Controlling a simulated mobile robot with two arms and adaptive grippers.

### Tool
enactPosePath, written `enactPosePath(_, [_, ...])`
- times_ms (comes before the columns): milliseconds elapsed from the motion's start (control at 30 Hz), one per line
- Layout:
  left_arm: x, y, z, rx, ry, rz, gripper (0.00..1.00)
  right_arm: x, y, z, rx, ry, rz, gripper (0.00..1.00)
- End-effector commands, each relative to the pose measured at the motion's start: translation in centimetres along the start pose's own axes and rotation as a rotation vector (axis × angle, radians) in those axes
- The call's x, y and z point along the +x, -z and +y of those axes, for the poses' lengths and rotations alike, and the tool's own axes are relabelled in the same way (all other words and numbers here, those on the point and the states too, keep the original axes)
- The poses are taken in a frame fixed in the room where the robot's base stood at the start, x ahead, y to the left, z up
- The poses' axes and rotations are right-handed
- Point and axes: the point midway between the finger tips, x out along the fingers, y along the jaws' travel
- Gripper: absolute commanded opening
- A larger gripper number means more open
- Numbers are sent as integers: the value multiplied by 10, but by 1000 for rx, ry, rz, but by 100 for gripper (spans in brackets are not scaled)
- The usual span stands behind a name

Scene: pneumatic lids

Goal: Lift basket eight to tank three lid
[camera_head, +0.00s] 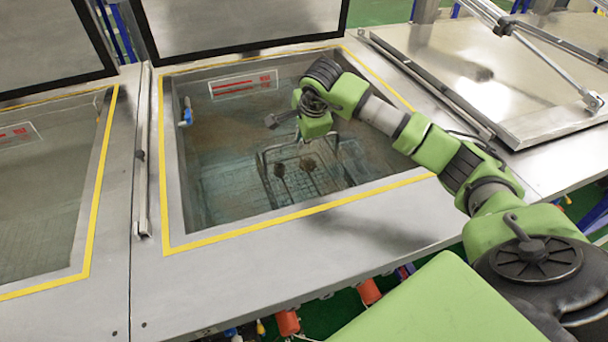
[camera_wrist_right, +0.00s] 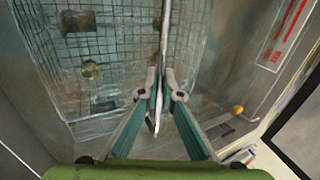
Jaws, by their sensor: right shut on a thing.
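A wire basket (camera_head: 330,180) sits in the open middle tank (camera_head: 215,160), seen through the water. Its grey handle (camera_wrist_right: 164,40) runs between the fingers of my right gripper (camera_wrist_right: 164,90) in the right wrist view. My right gripper (camera_head: 301,136) reaches down over the tank in the head view and is shut on the handle. Part of the basket is hidden behind the gripper and arm. A closed metal lid (camera_head: 470,62) lies over the tank to the right. I cannot read any basket or tank number. My left gripper is not in view.
Raised dark-framed lids stand behind the middle tank (camera_head: 240,20) and the left tank (camera_head: 45,40). The left tank (camera_head: 45,200) is open. A pneumatic strut (camera_head: 555,62) crosses above the closed lid. A blue fitting (camera_head: 187,113) is on the middle tank's left wall.

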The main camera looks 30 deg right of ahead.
Motion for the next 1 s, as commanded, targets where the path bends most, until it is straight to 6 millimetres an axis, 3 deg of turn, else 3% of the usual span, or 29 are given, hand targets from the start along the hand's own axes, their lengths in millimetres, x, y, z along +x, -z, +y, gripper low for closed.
enactPosePath(400, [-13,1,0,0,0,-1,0,-24,0,-14,1,12,-3,0])
enactPosePath(833, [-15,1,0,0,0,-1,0,-27,0,-15,2,11,-3,0])
enactPosePath(1000, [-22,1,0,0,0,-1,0,-37,0,-21,2,12,-2,0])
